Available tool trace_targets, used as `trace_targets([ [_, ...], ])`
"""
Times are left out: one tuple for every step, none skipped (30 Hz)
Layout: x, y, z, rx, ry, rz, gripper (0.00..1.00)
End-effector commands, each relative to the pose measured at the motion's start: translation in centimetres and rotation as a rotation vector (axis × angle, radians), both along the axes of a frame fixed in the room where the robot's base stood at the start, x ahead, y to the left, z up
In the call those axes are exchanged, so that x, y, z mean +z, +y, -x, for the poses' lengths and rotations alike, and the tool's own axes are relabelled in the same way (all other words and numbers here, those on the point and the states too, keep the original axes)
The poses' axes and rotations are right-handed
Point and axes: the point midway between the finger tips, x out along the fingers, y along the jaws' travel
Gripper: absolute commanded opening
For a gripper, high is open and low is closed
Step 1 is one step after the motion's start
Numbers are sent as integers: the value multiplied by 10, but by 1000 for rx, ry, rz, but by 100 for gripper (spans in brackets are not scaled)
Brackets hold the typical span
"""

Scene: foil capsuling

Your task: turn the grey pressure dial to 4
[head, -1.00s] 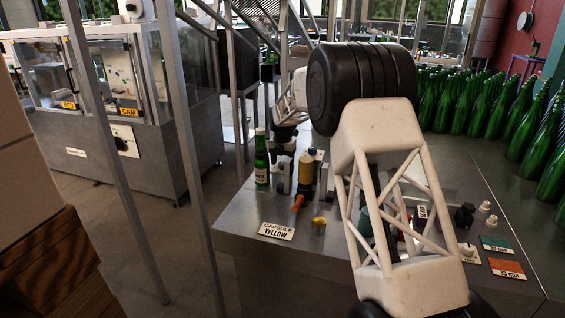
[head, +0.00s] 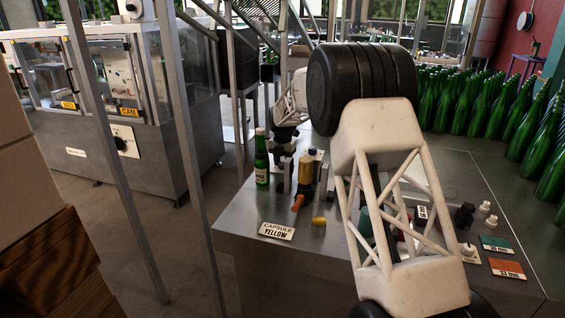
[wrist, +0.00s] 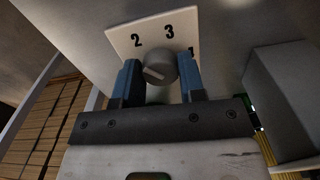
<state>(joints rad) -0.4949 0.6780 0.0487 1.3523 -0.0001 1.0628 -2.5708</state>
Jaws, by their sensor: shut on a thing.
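The grey pressure dial (wrist: 159,67) is a round knob on a white plate (wrist: 122,38) at the top of the wrist view. The plate shows a 2 and a 3, and a further mark at its right edge is partly hidden by a finger. A pale line crosses the lower left of the knob's face; I cannot tell which number it marks. My gripper (wrist: 160,76) has its two blue fingers on either side of the dial, shut on it. In the head view my gripper is small and dark behind the bottles and fittings, and the dial cannot be made out.
Many green bottles (head: 470,105) stand at the right. A grey box (wrist: 280,95) is close to the right of my gripper in the wrist view.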

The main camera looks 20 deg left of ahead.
Motion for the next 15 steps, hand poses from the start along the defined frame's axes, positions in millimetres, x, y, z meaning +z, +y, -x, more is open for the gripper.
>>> trace_targets([
  [0, 0, 0, -13, 0, -1, 13],
  [0, 0, 0, -24, 0, 0, 13],
  [0, 0, 0, -41, 0, 0, 13],
  [0, 0, 0, -55, 0, 0, 13],
  [0, 0, 0, -71, 0, 0, 13],
  [0, 0, 0, -93, 0, 0, 13],
  [0, 0, 0, -112, 0, 0, 13],
  [0, 0, 0, -132, 0, 0, 13],
  [0, 0, 0, -160, 0, 0, 13],
  [0, 0, 0, -183, 0, 0, 13],
  [0, 0, 0, -207, 0, -1, 13],
  [1, 0, 0, -240, -1, -1, 13],
  [1, 0, 0, -266, 0, -1, 13],
  [0, -1, 0, -293, 0, -1, 13],
  [0, -1, 0, -329, 0, 0, 13],
])
